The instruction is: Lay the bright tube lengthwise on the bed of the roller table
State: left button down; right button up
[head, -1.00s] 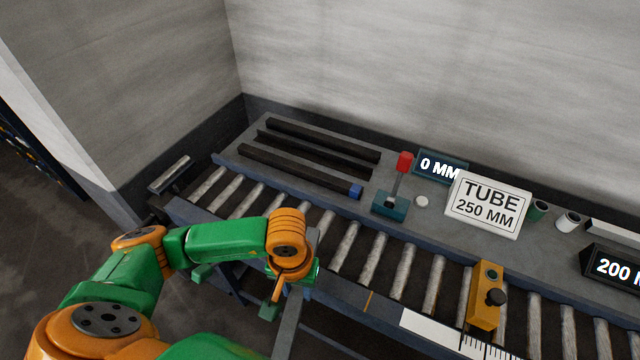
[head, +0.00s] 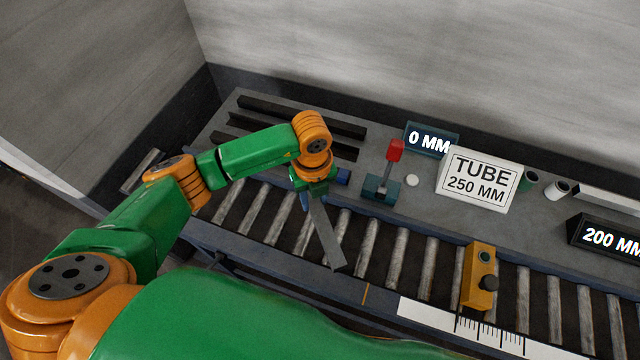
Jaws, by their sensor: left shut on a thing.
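My left gripper (head: 309,195) is shut on one end of the grey metal tube (head: 328,238), which is square in section. The gripper is over the far side of the roller table (head: 400,262). The tube's free end points toward the near side of the bed, so the tube lies across the bed's length rather than along it. I cannot tell whether its free end touches the rollers. The fingertips are partly hidden by the wrist. My right gripper is not in view.
Dark bars (head: 300,117) lie on the shelf behind the bed. A red-handled lever (head: 383,180), a "TUBE 250 MM" sign (head: 478,182) and a 0 MM display (head: 429,140) stand there too. A yellow stop (head: 479,277) sits on the bed at right. Rollers between tube and stop are clear.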

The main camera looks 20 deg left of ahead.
aim_at(320, 207)
pick_arm(q)
jog(key=n, duration=0.2)
jog(key=w+n, duration=0.1)
jog(key=n, duration=0.1)
jog(key=r+n, duration=0.1)
jog(key=n, duration=0.1)
jog(key=shift+w+d, duration=0.15)
jog(key=shift+d, duration=0.1)
jog(key=f+n+b, duration=0.1)
jog(key=f+b, duration=0.1)
jog(key=f+n+b, duration=0.1)
jog(key=f, duration=0.1)
jog(key=f+n+b, duration=0.1)
jog(key=f+b, duration=0.1)
jog(key=shift+w+d+f+n+b, duration=0.1)
jog(key=shift+w+f+n+b, duration=0.2)
jog(key=shift+n, duration=0.1)
jog(key=shift+f+b, duration=0.4)
jog(key=shift+f, duration=0.1)
jog(key=shift+c, duration=2.2)
grip_release()
jog(key=shift+s, duration=0.1)
